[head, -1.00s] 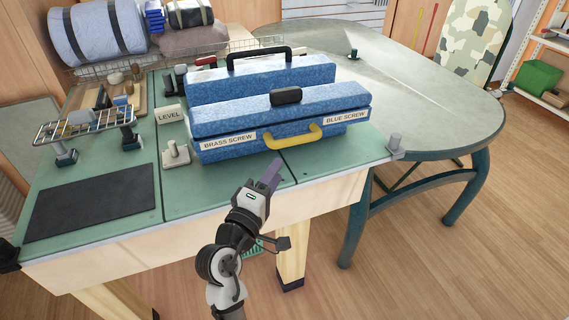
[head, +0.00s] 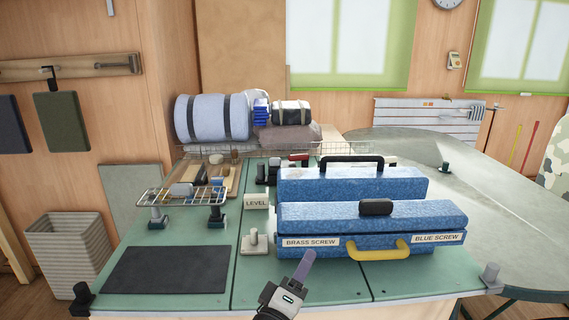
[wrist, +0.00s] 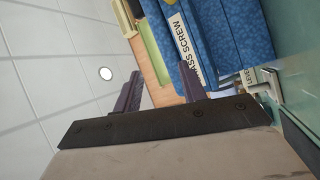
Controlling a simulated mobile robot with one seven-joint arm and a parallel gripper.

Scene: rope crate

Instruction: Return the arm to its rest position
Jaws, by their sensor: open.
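My gripper (head: 304,266) is in front of the blue case at the table's front edge, low in the head view. In the wrist view its two purple fingers (wrist: 160,95) stand apart with nothing between them, so it is open and empty. The blue case (head: 375,226) has a yellow handle (head: 378,250) and labels reading "BRASS SCREW" and "BLUE SCREW". In the wrist view the case (wrist: 235,30) shows beyond the fingers, turned sideways. I cannot tell the exact gap between fingers and case. Most of my arm is out of the head view.
The green table (head: 200,258) carries a dark mat (head: 167,269), a wire rack (head: 182,196), a "LEVEL" sign (head: 256,202) and a small grey stand (head: 254,240). A rounded table (head: 500,235) stands at right. A bin (head: 68,255) is at left.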

